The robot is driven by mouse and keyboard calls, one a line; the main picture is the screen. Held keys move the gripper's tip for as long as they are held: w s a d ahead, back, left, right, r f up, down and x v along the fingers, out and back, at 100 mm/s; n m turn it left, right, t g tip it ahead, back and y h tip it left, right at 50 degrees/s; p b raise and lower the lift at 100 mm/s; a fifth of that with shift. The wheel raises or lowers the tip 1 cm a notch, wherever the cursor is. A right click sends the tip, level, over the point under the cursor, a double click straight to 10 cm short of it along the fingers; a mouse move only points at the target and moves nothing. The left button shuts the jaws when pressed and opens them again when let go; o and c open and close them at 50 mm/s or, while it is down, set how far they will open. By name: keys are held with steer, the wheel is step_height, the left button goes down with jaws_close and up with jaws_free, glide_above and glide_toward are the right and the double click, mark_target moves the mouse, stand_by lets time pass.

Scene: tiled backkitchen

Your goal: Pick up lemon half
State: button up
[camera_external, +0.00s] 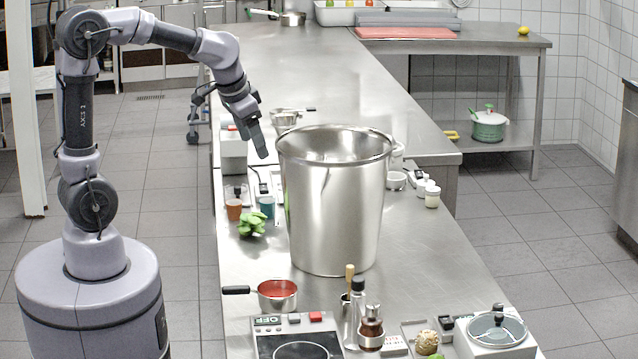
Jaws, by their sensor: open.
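A small yellow lemon piece (523,30) sits on the far steel table at the back right; it is too small to tell whether it is a half. My gripper (262,153) points down above the left part of the near counter, left of the big steel pot. It is open and holds nothing that I can see. The lemon piece is far from it, across the counter. No lemon half shows near my gripper, though the pot hides part of the counter behind it.
The tall steel pot (333,215) stands mid-counter, close to my gripper. Green leaves (251,224) and small cups lie left of it. A red saucepan (277,294), a hob (296,341) and bottles crowd the front. The counter (345,85) behind the pot is mostly clear.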

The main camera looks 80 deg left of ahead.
steer(key=w+a+f+n+g, duration=0.1)
steer(key=a+f+n, duration=0.1)
steer(key=a, duration=0.5)
steer(key=w+a+f+n, duration=0.2)
steer(key=a+f+n, duration=0.1)
steer(key=a, duration=0.5)
steer(key=shift+n+t, duration=0.3)
steer(key=shift+n, duration=0.3)
steer(key=w+b+x, duration=0.1)
steer(key=x, duration=0.4)
steer(key=w+b+x, duration=0.1)
steer(key=b+x, duration=0.1)
steer(key=x, duration=0.4)
steer(key=w+r+b+x, duration=0.1)
steer(key=w+x, duration=0.1)
steer(key=x, duration=0.4)
steer(key=shift+w+f+b, duration=0.15)
steer(key=shift+b, duration=0.2)
steer(key=shift+w+a+f, duration=0.1)
steer(key=shift+a+f, duration=0.05)
steer(key=shift+f, duration=0.45)
steer(key=b+x, duration=0.1)
steer(key=x, duration=0.2)
steer(key=b+x, duration=0.1)
steer(key=shift+d+f+b, duration=0.3)
steer(key=shift+w+a+f, duration=0.2)
steer(key=shift+f, duration=0.1)
steer(key=shift+r, duration=0.15)
steer(key=shift+c, duration=0.2)
steer(key=c, duration=1.4)
